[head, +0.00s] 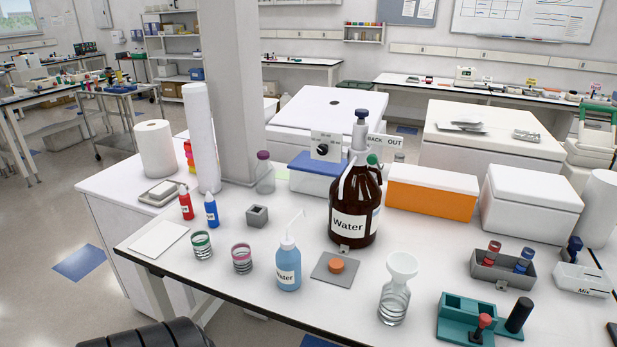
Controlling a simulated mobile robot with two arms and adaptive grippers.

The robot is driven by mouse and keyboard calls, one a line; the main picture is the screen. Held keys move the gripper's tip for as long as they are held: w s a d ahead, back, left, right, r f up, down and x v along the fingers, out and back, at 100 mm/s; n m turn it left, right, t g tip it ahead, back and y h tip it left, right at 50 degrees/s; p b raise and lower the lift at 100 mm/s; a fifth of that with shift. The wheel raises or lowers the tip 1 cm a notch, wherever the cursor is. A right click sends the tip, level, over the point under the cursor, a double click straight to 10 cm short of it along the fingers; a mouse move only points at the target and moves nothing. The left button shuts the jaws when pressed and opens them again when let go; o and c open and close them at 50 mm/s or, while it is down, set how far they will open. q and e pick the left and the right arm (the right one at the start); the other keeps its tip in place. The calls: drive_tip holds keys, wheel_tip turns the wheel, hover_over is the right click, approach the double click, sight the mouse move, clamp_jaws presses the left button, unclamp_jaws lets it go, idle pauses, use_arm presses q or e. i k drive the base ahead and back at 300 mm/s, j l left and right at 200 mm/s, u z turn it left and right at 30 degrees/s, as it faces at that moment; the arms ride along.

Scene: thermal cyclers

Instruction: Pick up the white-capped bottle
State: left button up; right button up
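Several bottles stand upright on the white bench (240,300). A light-blue squeeze bottle labelled "Water" (288,268) has a pale top with a thin white bent spout, near the front middle. A small blue dropper bottle (211,212) with a pale tip stands at the left, beside a small red dropper bottle (186,205). A clear glass bottle (394,302) at the front carries a white funnel (402,266) on its mouth. I cannot tell for certain which one counts as white-capped. Neither gripper is in view.
A large brown "Water" jug (355,205) with a dispenser pump stands behind the squeeze bottle. A grey plate with an orange disc (336,266) lies beside it. Two small glass jars (202,246) (242,258) are left; a teal rack (470,325) is front right.

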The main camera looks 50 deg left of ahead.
sight(287, 257)
drive_tip(key=u, duration=1.8)
